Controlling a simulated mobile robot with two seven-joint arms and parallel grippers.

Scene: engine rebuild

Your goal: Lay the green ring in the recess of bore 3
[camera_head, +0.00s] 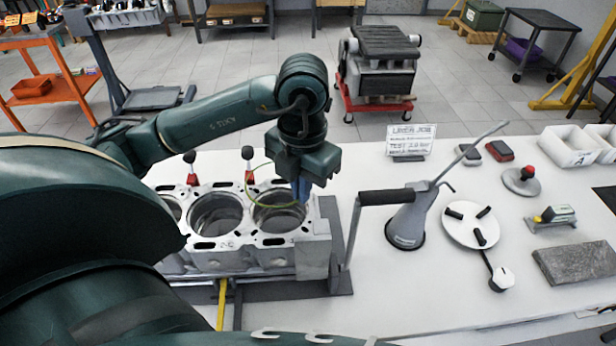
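The green ring (249,190) is a thin yellow-green hoop. My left gripper (301,192), with blue fingertips, points down and appears shut on the ring's right side. The ring hangs tilted above the rightmost visible bore (278,218) of the grey engine block (312,252). I cannot tell whether its lower edge touches the block. A middle bore (215,214) is open and empty, and another bore (172,207) is partly hidden by my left arm. No bore number is readable. My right gripper is not in view.
Two red-based, black-knobbed tools (249,165) stand behind the block. A black-handled crank (385,197) and a grey cone-shaped stand (408,228) are close on the right. A white disc (470,226), a grey slab (575,263) and white bins (569,146) lie farther right.

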